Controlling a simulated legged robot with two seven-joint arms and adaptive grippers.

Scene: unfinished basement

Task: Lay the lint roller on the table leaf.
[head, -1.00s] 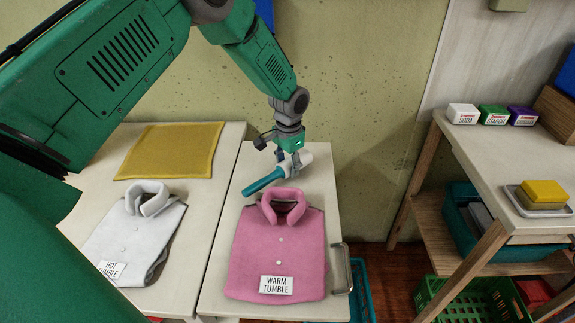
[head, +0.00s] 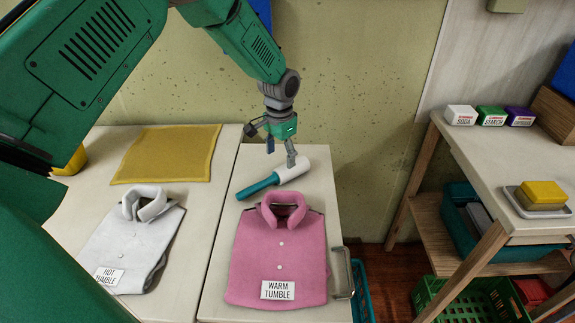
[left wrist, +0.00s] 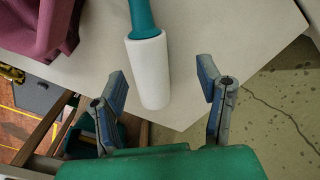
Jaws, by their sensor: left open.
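The lint roller, with a white roll and a teal handle, lies on the table leaf (head: 225,215) behind the pink shirt. Its white roll (head: 293,170) points to the back right and its handle (head: 258,186) to the front left. My left gripper (head: 280,158) is open and empty, just above and behind the roller. In the left wrist view the white roll (left wrist: 149,75) lies between the spread fingers of my left gripper (left wrist: 165,92), apart from both. My right gripper is not in view.
A folded pink shirt (head: 278,250) with a warm tumble card lies in front of the roller. A white shirt (head: 135,240) and a yellow mat (head: 168,154) lie on the left part. A shelf (head: 500,165) with small boxes stands at the right.

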